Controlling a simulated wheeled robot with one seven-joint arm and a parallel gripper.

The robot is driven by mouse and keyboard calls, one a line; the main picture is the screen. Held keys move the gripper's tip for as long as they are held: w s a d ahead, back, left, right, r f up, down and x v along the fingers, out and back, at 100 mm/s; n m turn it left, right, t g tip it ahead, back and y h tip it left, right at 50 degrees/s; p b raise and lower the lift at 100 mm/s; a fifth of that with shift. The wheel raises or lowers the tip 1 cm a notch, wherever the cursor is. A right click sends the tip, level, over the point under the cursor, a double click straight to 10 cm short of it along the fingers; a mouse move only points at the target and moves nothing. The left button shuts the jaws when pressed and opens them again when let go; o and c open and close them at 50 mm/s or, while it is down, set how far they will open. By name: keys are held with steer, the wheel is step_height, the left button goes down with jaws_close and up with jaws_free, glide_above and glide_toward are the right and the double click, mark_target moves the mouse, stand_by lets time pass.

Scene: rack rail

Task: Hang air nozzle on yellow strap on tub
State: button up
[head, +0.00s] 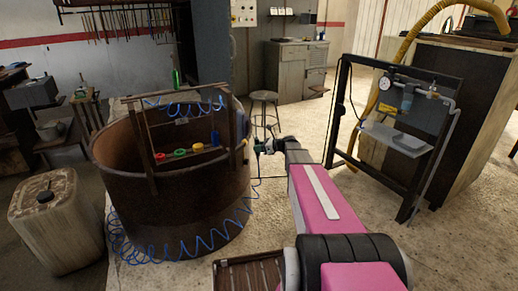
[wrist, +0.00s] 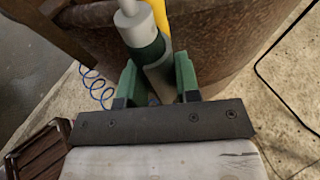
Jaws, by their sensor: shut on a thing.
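The rusty brown tub (head: 200,215) stands left of centre in the head view. Its wall also fills the upper part of the wrist view (wrist: 215,35). My gripper (head: 262,146) is at the tub's right side, near the rim. In the wrist view my gripper's green fingers (wrist: 156,78) are shut on the air nozzle (wrist: 145,48), a dark green and white piece with a grey lower part. The yellow strap (wrist: 159,14) shows just behind the nozzle against the tub; it also shows as a small yellow patch at the rim (head: 245,143). Whether nozzle and strap touch is unclear.
A blue coiled hose (head: 190,243) trails around the tub's foot. A wooden frame across the tub holds coloured rings (head: 197,147). A white canister (head: 57,215) stands left, a black-framed panel stand (head: 345,110) right. Floor between tub and stand is mostly clear.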

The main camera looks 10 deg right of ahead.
steer(key=shift+w+a, duration=0.1)
steer(key=shift+a, duration=0.1)
steer(key=shift+w+a, duration=0.4)
steer(key=shift+a, duration=0.25)
steer(key=shift+w+a, duration=0.4)
steer(key=shift+a, duration=0.25)
steer(key=shift+w+a, duration=0.15)
steer(key=shift+f, duration=0.25)
steer(key=shift+f, duration=1.05)
steer(key=shift+f, duration=0.2)
steer(key=shift+f, duration=0.35)
steer(key=shift+f, duration=0.2)
